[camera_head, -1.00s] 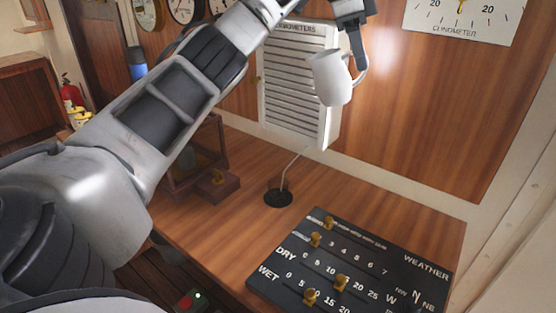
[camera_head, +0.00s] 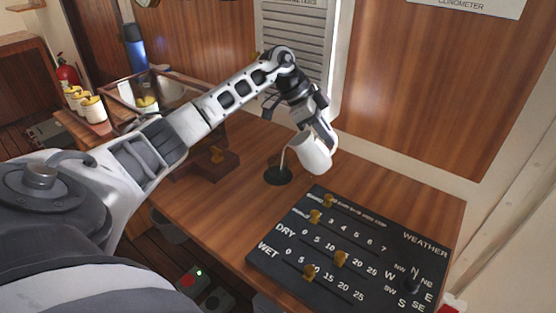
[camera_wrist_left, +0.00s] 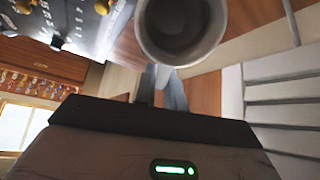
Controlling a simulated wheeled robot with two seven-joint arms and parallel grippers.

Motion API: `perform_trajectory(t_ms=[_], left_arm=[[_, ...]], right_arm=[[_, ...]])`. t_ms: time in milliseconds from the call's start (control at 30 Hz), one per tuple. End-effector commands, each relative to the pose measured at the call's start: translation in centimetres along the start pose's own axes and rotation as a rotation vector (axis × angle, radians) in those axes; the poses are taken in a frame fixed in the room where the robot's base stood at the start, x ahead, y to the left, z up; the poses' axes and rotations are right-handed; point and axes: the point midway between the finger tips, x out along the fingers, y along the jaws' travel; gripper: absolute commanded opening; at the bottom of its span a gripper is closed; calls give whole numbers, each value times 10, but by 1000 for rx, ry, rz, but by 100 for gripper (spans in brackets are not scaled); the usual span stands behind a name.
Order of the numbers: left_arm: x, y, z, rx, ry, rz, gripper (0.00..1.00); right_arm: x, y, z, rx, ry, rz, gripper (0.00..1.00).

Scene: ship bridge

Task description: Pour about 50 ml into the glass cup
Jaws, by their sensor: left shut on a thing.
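A white mug-shaped vessel (camera_head: 315,155) is in my left gripper (camera_head: 327,136), which is shut on its handle side. It is above the wooden desk, just right of a round black disc or hole, and looks tilted to the left. In the left wrist view the vessel (camera_wrist_left: 221,20) shows its round opening at the top, with a dark grey inside; I cannot tell whether that is liquid. I cannot make out a glass cup in any view. My right gripper is out of view.
A black weather board (camera_head: 330,285) with brass knobs lies in front. Several cups (camera_head: 92,108) stand on a rack at left. A slatted white box (camera_head: 292,45) hangs on the wall.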

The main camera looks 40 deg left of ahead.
Motion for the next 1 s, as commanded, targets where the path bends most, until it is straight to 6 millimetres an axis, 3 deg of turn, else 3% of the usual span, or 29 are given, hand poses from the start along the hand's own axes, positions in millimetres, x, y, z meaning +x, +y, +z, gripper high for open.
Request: perform_trajectory(t_ms=[33, 200, 400, 1000], left_arm=[[4, 0, 9, -7, 36, 1, 0], [-9, 0, 16, -1, 229, 0, 0], [-12, 0, 19, 0, 311, 0, 0], [-21, 1, 22, 2, 401, -1, 0]], right_arm=[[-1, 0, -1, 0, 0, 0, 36], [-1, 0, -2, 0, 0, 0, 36], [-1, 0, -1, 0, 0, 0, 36], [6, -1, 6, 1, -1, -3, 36]])
